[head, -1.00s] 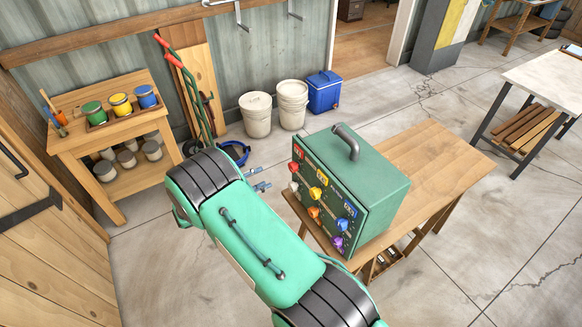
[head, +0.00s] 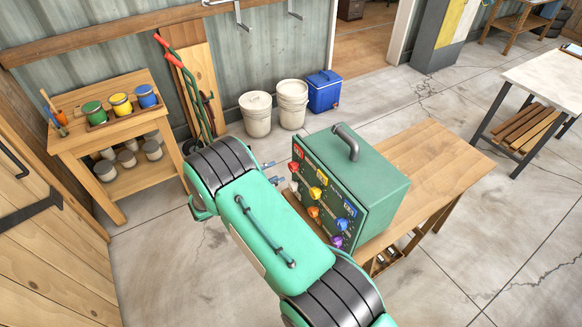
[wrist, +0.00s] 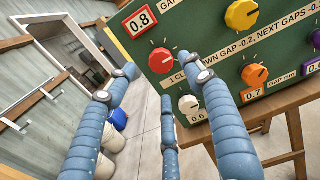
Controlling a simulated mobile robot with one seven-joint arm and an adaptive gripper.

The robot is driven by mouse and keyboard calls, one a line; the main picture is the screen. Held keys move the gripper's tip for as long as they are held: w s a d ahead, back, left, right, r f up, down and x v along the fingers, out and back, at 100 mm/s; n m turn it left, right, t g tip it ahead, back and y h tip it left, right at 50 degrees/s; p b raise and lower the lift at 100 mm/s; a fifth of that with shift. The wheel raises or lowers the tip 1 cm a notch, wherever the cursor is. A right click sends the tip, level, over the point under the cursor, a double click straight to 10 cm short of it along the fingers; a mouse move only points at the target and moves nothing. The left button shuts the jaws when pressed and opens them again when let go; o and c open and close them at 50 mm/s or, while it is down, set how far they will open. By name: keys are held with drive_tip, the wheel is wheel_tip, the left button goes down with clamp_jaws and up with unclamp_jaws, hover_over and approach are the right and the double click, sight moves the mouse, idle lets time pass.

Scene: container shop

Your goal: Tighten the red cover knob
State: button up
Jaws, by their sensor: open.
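The red cover knob (wrist: 161,61) sits on the upper left of the green box's front panel, below a "0.8" label, in the wrist view. It also shows in the head view (head: 294,166). The green box (head: 375,170) stands on a wooden table. My gripper (wrist: 156,66) is open, with blue fingers pointing at the panel; the red knob appears between the upper fingertips. I cannot tell whether any finger touches it. In the head view my gripper (head: 274,173) is just left of the panel's red-knob side, partly hidden behind my arm.
A white knob (wrist: 188,104), a yellow knob (wrist: 241,15) and an orange knob (wrist: 254,75) are close by on the panel. The wooden table (head: 430,155) has bare top behind the box. Buckets (head: 256,113) and a blue cooler (head: 323,92) stand by the wall.

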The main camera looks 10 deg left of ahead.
sight(290, 167)
drive_tip(key=x, duration=0.8)
drive_tip(key=shift+w+d, duration=0.1)
drive_tip(key=c, duration=1.2)
